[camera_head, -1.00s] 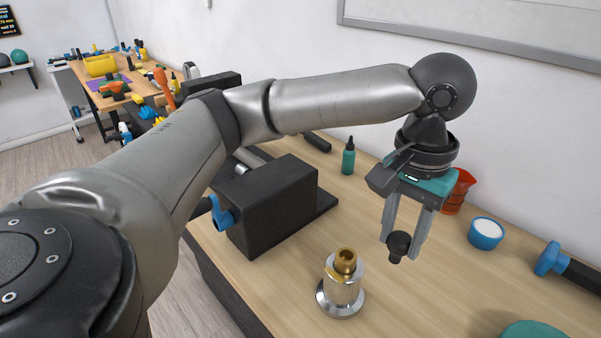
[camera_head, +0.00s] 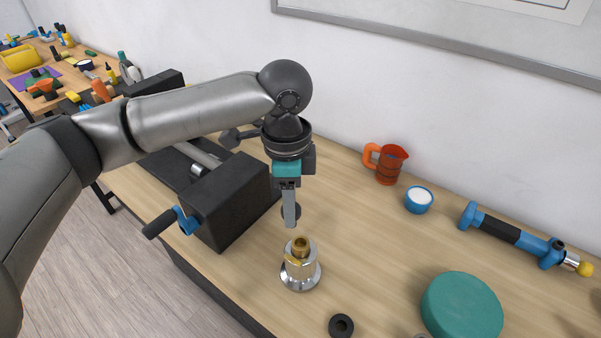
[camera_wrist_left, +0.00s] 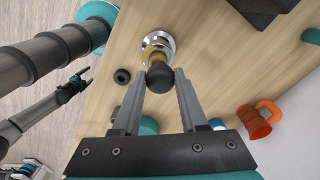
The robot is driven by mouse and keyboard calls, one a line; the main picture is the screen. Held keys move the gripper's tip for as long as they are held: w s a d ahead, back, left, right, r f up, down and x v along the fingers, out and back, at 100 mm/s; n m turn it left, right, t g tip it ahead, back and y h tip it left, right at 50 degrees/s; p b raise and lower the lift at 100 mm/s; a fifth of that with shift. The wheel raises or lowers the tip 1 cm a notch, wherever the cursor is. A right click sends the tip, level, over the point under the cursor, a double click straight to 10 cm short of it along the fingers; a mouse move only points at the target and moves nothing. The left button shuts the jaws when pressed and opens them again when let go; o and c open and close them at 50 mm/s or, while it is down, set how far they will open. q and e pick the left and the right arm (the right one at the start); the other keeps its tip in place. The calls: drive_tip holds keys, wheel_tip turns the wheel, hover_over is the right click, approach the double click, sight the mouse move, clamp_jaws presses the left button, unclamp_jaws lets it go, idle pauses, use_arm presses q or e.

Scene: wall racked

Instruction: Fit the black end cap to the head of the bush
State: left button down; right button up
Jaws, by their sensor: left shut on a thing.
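The bush (camera_head: 301,243) is brass-coloured and stands upright in a steel flanged holder (camera_head: 300,276) on the bench. Its open head faces up. My left gripper (camera_head: 291,222) is above the bush, fingers pointing down, shut on the black end cap (camera_head: 285,212). One finger partly hides the cap in the head view. In the left wrist view the cap (camera_wrist_left: 160,76) sits between the fingertips and overlaps part of the bush (camera_wrist_left: 155,50). The cap looks apart from the head, with a small gap. My right gripper (camera_wrist_left: 75,86) is small at the left there; its opening is unclear.
A black vise-like block (camera_head: 228,200) with a blue handle stands left of the bush. A black ring (camera_head: 341,326) and a teal disc (camera_head: 461,306) lie to the right. A red jug (camera_head: 386,163), a blue bowl (camera_head: 419,199) and a blue-black tool (camera_head: 515,238) are near the wall.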

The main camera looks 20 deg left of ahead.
use_arm(q)
drive_tip(key=r+m+p, duration=0.1)
drive_tip(key=m+p, duration=0.2)
drive_tip(key=m, duration=0.1)
drive_tip(key=d+m+p, duration=0.1)
drive_tip(key=m+p, duration=0.2)
drive_tip(key=m, duration=0.2)
drive_tip(key=r+m+p, duration=0.1)
drive_tip(key=m+p, duration=0.2)
drive_tip(key=m, duration=0.2)
drive_tip(key=shift+d+r+p, duration=0.35)
drive_tip(key=shift+p, duration=0.05)
drive_tip(key=shift+d+m+p, duration=0.1)
drive_tip(key=shift+m+p, duration=0.4)
drive_tip(key=shift+m, duration=0.7)
wheel_tip(320, 180, down, 5)
drive_tip(key=shift+f+b, duration=0.2)
drive_tip(key=shift+b, duration=0.7)
drive_tip(key=shift+f, duration=0.15)
drive_tip(key=shift+f, duration=0.15)
